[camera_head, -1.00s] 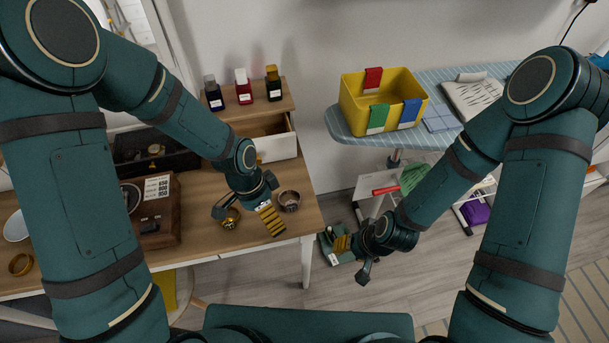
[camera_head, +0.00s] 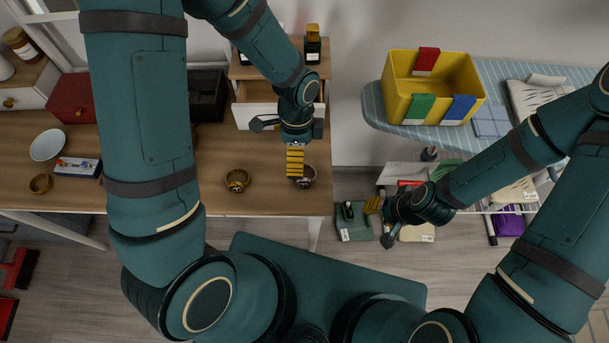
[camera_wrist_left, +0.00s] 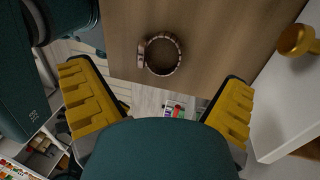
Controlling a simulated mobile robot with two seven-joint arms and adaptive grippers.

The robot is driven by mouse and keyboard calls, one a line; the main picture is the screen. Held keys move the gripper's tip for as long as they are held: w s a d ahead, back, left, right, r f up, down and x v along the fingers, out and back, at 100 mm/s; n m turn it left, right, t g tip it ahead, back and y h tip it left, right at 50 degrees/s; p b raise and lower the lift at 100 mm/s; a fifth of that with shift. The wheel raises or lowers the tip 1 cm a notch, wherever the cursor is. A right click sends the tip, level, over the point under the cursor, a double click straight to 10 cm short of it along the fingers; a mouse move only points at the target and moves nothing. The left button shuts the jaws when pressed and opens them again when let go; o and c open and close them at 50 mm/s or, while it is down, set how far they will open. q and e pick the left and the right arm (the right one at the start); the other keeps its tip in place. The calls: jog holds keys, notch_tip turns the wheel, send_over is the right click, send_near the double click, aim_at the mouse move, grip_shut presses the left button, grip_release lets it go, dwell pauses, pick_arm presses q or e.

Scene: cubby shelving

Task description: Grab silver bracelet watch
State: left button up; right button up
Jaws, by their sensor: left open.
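The silver bracelet watch (camera_head: 307,177) lies on the wooden desk (camera_head: 215,199) near its front right corner. In the left wrist view the watch (camera_wrist_left: 146,54) shows as a closed ring close to the desk edge. My left gripper (camera_head: 295,163) is above the desk beside the watch and partly covers it in the head view. Its yellow fingers (camera_wrist_left: 160,103) are spread with nothing between them, and the watch lies ahead of them. My right gripper (camera_head: 374,205) is off the desk, to the right; its opening is not clear.
A gold watch (camera_head: 237,180) lies left of the silver one. A small drawer unit (camera_head: 250,115) with a bottle on top stands behind. In the left wrist view its knob (camera_wrist_left: 294,40) is at the right. A yellow bin (camera_head: 400,89) sits on the ironing board, right.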

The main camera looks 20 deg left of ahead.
aim_at(304, 175)
pick_arm(q)
jog(key=shift+x, duration=0.95)
jog(key=f, duration=0.1)
jog(key=d+f+b, duration=0.1)
jog(key=f, duration=0.1)
jog(key=shift+s+d+f+b, duration=0.1)
jog(key=shift+f+b, duration=0.15)
jog(key=shift+b, duration=0.05)
jog(key=shift+s+f, duration=0.15)
jog(key=shift+f, duration=0.45)
jog(key=shift+c, duration=0.3)
jog(key=c, duration=1.3)
